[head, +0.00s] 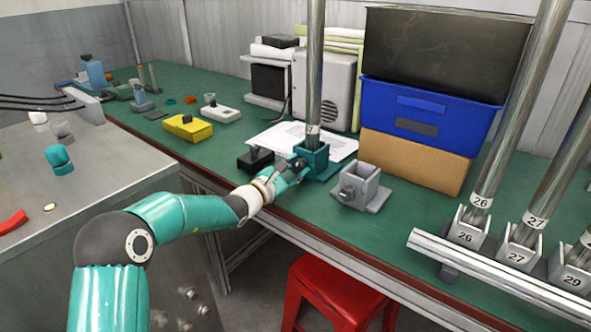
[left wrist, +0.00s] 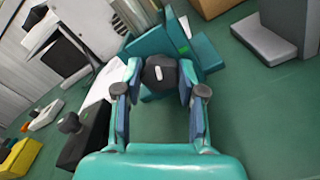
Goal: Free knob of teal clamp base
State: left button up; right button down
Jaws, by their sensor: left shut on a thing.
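The teal clamp base (head: 317,157) stands on the green bench near its front edge. A tall metal pole (head: 315,75) rises upright out of it. My left gripper (head: 299,167) reaches it from the left front. In the left wrist view, the fingers of my left gripper (left wrist: 160,88) are closed on the sides of a dark round knob (left wrist: 160,71) with a white mark. The knob sits against the teal base (left wrist: 150,42). Whether the knob is loose or tight cannot be seen. My right gripper is in neither view.
An empty grey clamp base (head: 358,188) stands just right of the teal one. A black clamp (head: 256,160) is close on the left. A paper sheet (head: 285,137) lies behind. Stacked bins (head: 425,116) stand behind right. A red stool (head: 330,290) is below the front edge.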

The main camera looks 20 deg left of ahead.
pick_arm(q)
jog(key=n, duration=0.4)
jog(key=shift+f+n, duration=0.2)
jog(key=shift+n, duration=0.1)
jog(key=n+p, duration=0.1)
jog(key=n, duration=0.1)
jog(key=shift+n, duration=0.4)
jog(key=n+p, duration=0.1)
jog(key=n, duration=0.1)
jog(key=shift+n, duration=0.3)
jog(key=n+p, duration=0.3)
jog(key=n, duration=0.3)
jog(key=shift+r+n+p, duration=0.1)
jog(key=shift+n+p, duration=0.2)
jog(key=shift+p, duration=0.05)
jog(key=n+p, duration=0.2)
jog(key=n, duration=0.2)
jog(key=shift+n+p, duration=0.75)
jog(key=shift+n, duration=0.15)
jog(key=shift+a+f, duration=0.1)
jog(key=shift+f, duration=0.1)
